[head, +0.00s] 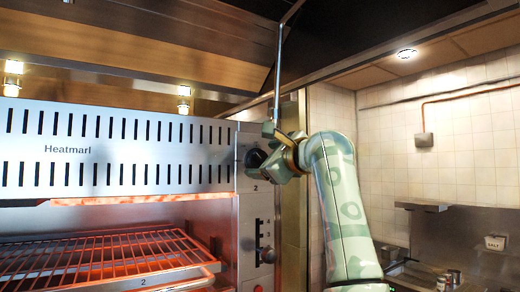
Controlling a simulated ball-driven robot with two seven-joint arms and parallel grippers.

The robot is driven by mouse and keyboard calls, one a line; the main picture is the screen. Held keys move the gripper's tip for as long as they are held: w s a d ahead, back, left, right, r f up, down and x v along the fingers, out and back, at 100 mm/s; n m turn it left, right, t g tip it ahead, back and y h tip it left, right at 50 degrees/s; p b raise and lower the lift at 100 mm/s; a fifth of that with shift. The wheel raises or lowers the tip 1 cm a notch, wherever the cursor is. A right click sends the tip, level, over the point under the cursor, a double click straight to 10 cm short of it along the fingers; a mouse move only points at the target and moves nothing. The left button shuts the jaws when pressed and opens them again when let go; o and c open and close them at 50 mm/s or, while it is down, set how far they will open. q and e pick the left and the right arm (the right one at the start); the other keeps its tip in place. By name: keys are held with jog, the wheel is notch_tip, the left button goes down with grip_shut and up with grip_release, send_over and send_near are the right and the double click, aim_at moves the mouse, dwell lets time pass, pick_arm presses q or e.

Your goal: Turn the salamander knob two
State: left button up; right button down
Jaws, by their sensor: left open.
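The salamander (110,150) is a steel grill unit with a slotted front marked "Heatmarl". The dark round knob (255,157) sits high on its right-hand control panel, with a "2" printed below it. My left gripper (269,152) is open at the knob, just to its right, and overlaps part of it in the picture. I cannot tell whether the fingers touch the knob. Much of the knob's right side and its pointer are hidden. My right gripper is out of view.
A lever in a numbered slot (267,254) is lower on the panel. A wire rack (95,265) glows orange under the heating elements. A thin metal rod (279,70) rises above the gripper.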

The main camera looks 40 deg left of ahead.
pick_arm(q)
jog(key=shift+w+a+r, duration=0.15)
jog(key=shift+w+a, duration=0.05)
jog(key=shift+a, duration=0.25)
jog(key=shift+w+a, duration=0.2)
jog(key=shift+a, duration=0.3)
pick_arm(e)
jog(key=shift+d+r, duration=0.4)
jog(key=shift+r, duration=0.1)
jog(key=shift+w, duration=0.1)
pick_arm(q)
jog(key=c, duration=1)
jog(key=shift+o, duration=0.2)
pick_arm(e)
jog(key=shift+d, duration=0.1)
pick_arm(q)
jog(key=shift+m, duration=0.4)
jog(key=m, duration=0.3)
jog(key=shift+w+m, duration=0.1)
jog(key=shift+m, duration=0.2)
jog(key=shift+w+d+m, duration=0.1)
jog(key=shift+w+m, duration=0.05)
jog(key=shift+m, duration=2.15)
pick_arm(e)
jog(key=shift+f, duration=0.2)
